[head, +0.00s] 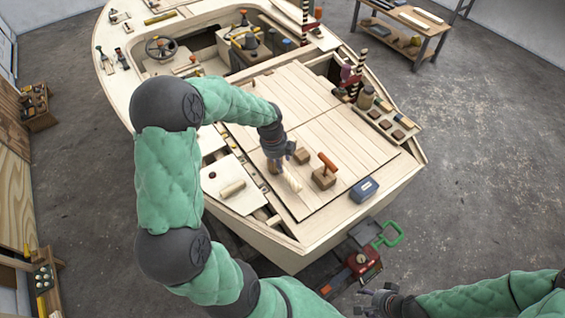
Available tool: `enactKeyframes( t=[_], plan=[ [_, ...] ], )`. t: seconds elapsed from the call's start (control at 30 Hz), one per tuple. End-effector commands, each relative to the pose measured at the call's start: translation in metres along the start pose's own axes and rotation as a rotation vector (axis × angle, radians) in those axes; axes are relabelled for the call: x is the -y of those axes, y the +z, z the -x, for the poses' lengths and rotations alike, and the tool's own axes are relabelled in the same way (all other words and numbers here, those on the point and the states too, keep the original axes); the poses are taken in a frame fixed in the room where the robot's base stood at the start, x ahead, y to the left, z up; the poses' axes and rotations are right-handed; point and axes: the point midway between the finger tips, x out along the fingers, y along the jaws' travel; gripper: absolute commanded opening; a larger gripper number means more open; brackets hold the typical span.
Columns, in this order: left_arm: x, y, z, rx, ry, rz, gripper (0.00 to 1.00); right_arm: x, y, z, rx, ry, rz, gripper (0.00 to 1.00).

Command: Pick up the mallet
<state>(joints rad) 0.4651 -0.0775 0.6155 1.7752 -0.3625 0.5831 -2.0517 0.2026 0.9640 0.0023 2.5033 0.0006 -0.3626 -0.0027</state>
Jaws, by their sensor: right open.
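The thing that looks most like the mallet is a tan wooden block with an orange-red handle (324,178), on the plank deck right of centre. My left arm arches over the boat from the left. Its gripper (276,160) points down over the deck, left of the mallet and apart from it. A pale, rod-like piece (292,181) shows just below that gripper; I cannot tell whether they touch. The left jaws are too small and shaded to read. My right gripper (378,299) is low at the bottom edge, outside the hull, open and empty.
A pale cylinder (232,188) lies on a light panel at left. A jar (366,97) and a compartment tray stand at the deck's right edge. The plank deck behind is clear.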

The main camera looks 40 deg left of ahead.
Motion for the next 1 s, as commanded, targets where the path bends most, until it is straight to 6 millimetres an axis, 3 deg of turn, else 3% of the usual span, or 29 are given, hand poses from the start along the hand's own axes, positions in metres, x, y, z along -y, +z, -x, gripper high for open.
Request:
enactKeyframes(
  t=[0.17,0.4,0.67,1.0],
  plan=[
    [-0.002,0.002,-0.013,0.003,0.004,-0.017,0.47,-0.002,0.000,-0.004,0.000,0.000,0.000,0.56],
    [-0.001,0.002,-0.048,0.002,0.003,-0.015,0.47,-0.005,0.000,-0.013,0.000,0.000,0.000,0.56],
    [-0.001,0.002,-0.065,0.003,0.001,-0.014,0.47,-0.006,-0.001,-0.018,0.000,0.000,0.000,0.56],
    [-0.001,0.001,-0.107,0.002,0.002,-0.014,0.47,-0.011,-0.001,-0.032,0.000,0.000,0.000,0.56]
  ],
)
